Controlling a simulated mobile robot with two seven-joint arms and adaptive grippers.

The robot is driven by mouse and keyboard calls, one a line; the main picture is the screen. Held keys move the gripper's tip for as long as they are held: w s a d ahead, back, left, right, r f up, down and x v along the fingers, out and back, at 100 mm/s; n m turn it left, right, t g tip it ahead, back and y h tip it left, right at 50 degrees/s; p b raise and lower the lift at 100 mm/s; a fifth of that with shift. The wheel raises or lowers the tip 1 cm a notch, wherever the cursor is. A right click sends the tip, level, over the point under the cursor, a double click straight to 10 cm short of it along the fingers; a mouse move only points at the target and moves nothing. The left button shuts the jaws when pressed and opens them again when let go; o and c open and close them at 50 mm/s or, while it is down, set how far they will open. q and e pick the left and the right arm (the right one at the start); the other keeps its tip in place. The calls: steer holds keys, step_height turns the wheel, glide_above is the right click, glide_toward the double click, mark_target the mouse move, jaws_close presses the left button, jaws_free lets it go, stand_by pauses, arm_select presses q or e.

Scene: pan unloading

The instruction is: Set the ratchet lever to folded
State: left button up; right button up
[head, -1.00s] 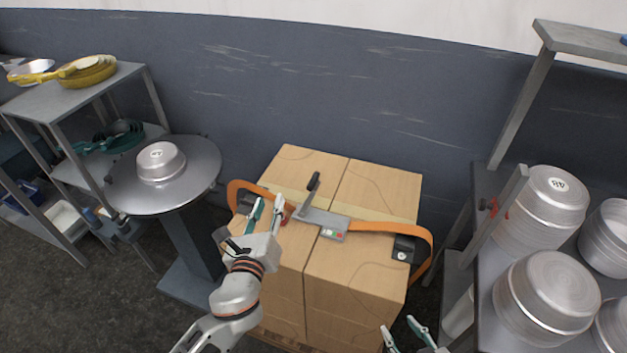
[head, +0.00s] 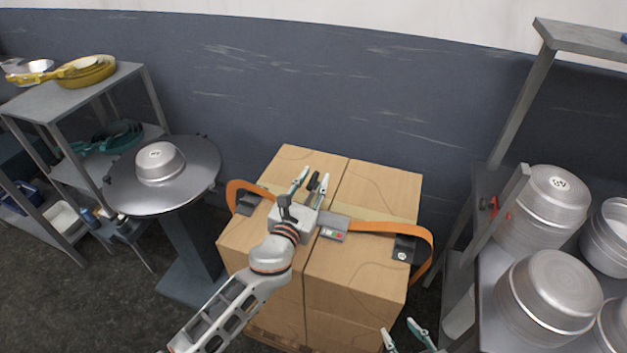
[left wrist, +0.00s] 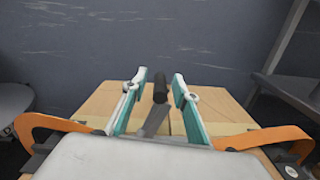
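The ratchet lever (head: 312,183) has a black grip and stands raised from the ratchet body (head: 334,229), which lies on the orange strap (head: 370,228) over the cardboard boxes. In the left wrist view the lever's black grip (left wrist: 160,90) shows between my fingers, with a gap on each side. My left gripper (head: 314,178), also in the left wrist view (left wrist: 159,80), is open around the grip without visible contact. In the head view it hides the lever's lower part. My right gripper (head: 400,328) is open and empty at the bottom edge, right of the boxes.
The boxes (head: 350,275) stand against the dark wall. A round stand (head: 200,190) with a metal pan (head: 159,161) is on the left, beside a shelf (head: 75,92). A right-hand rack (head: 483,285) holds several metal pans.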

arm_select(q)
steer(key=shift+w, duration=0.1)
jaws_close()
stand_by(0.4)
